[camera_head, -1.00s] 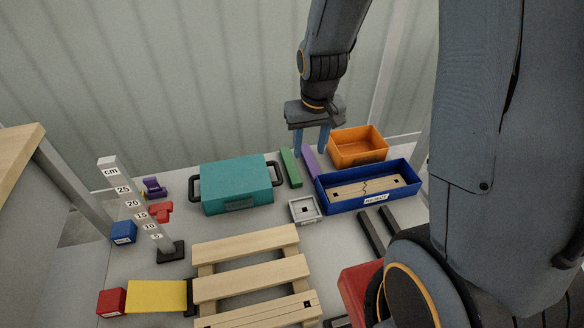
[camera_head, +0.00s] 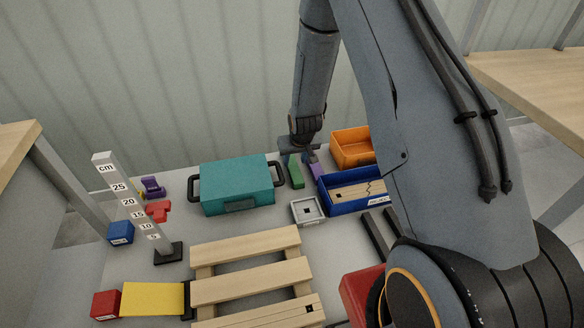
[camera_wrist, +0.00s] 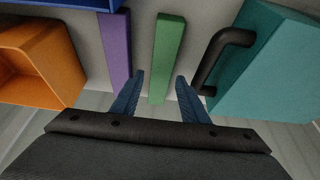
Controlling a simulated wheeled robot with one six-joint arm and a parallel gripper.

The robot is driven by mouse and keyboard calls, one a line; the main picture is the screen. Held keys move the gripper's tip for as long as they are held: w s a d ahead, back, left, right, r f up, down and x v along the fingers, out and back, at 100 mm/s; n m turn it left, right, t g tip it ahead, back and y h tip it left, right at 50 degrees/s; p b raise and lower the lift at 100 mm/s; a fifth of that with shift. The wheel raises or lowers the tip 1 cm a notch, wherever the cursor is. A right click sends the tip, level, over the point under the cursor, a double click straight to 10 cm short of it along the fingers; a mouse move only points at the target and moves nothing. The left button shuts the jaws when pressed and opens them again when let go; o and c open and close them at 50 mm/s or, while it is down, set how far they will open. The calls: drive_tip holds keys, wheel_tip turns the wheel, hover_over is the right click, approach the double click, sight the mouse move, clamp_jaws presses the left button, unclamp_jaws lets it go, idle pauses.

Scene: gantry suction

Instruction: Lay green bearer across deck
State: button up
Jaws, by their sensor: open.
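The green bearer (camera_head: 295,172) lies on the table between the teal case and the purple bar. It also shows in the wrist view (camera_wrist: 168,45), with its near end between my two blue fingers. My gripper (camera_wrist: 160,76) is open, with one finger on each side of the bearer and a visible gap to it. In the head view my gripper (camera_head: 300,157) is low over the bearer's far end, and its fingers are partly hidden. The wooden slatted deck (camera_head: 245,243) lies at the front of the table, with gaps between its slats.
The purple bar (camera_wrist: 116,45) lies close beside the bearer. The teal case (camera_head: 236,186) has a black handle (camera_wrist: 226,52) near my finger. An orange bin (camera_head: 350,148) and blue tray (camera_head: 345,207) stand to the right. A small grey box (camera_head: 307,211) sits in front.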

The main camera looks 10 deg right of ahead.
sight(293, 166)
drive_tip(key=shift+x, duration=2.5)
drive_tip(key=shift+a, duration=0.15)
drive_tip(key=c, duration=0.9)
